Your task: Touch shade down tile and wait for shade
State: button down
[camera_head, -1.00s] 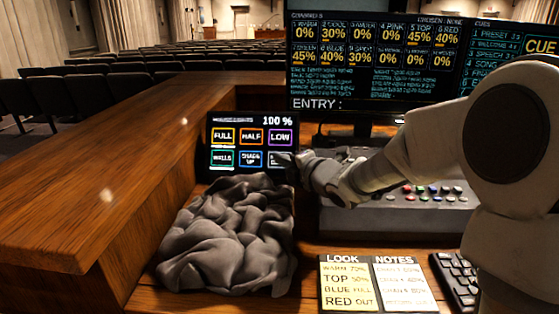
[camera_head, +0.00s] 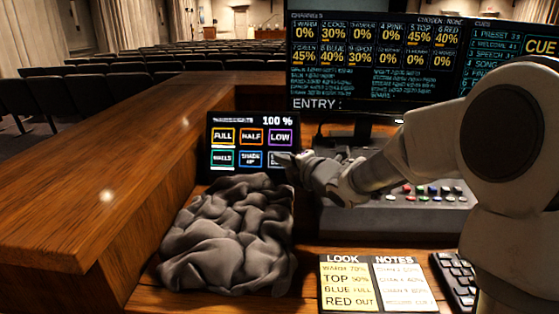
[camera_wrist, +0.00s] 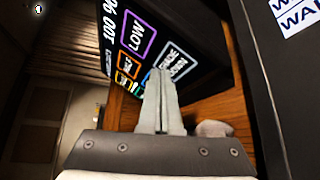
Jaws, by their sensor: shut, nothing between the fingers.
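The touch panel (camera_head: 252,143) stands upright at the left of the desk, reading 100 %, with tiles FULL, HALF, LOW above and WALLS, SHADE UP and a mostly covered tile below. In the wrist view the SHADE DOWN tile (camera_wrist: 174,64) shows with a pale blue outline, below the LOW tile (camera_wrist: 137,37). My gripper (camera_head: 286,160) is shut and empty, its tips in front of the panel's lower right corner. In the wrist view my gripper (camera_wrist: 160,72) overlaps the SHADE DOWN tile's edge. I cannot tell whether the tips touch the glass. No window shade is visible.
A crumpled grey cloth (camera_head: 228,235) lies below the panel. The monitor (camera_head: 400,60) stands behind my arm, and the console with coloured buttons (camera_head: 400,215) lies beneath it. A LOOK/NOTES card (camera_head: 345,285) and a keyboard (camera_head: 455,280) lie in front.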

jog(key=shift+w+f, duration=0.15)
jog(key=shift+w, duration=0.1)
